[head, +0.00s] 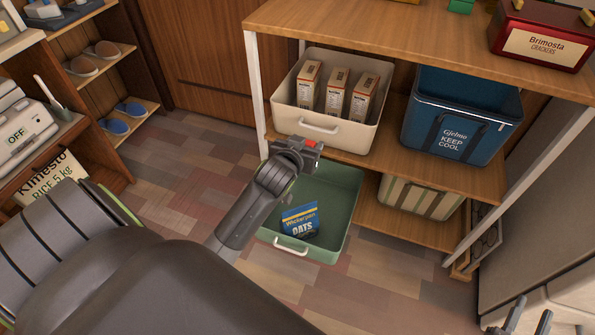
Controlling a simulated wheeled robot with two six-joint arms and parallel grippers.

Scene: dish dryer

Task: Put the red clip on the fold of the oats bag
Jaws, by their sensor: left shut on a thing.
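The red clip (311,144) is a small red piece at the tip of my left gripper (308,148), which is shut on it. The blue oats bag (300,219) with a yellow band stands in a green bin (343,190) on the lower right of my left arm. My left gripper is above and behind the bag in the picture, apart from it. The bag's fold is too small to make out. My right gripper (530,318) shows at the bottom right edge, fingers apart and empty, far from the bag.
A cream bin (362,140) with several cartons sits on the shelf above the green bin. A blue cool box (463,125) is beside it, and a striped box (420,200) is below. The shelf edge and white post are close to my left gripper. Floor in front is clear.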

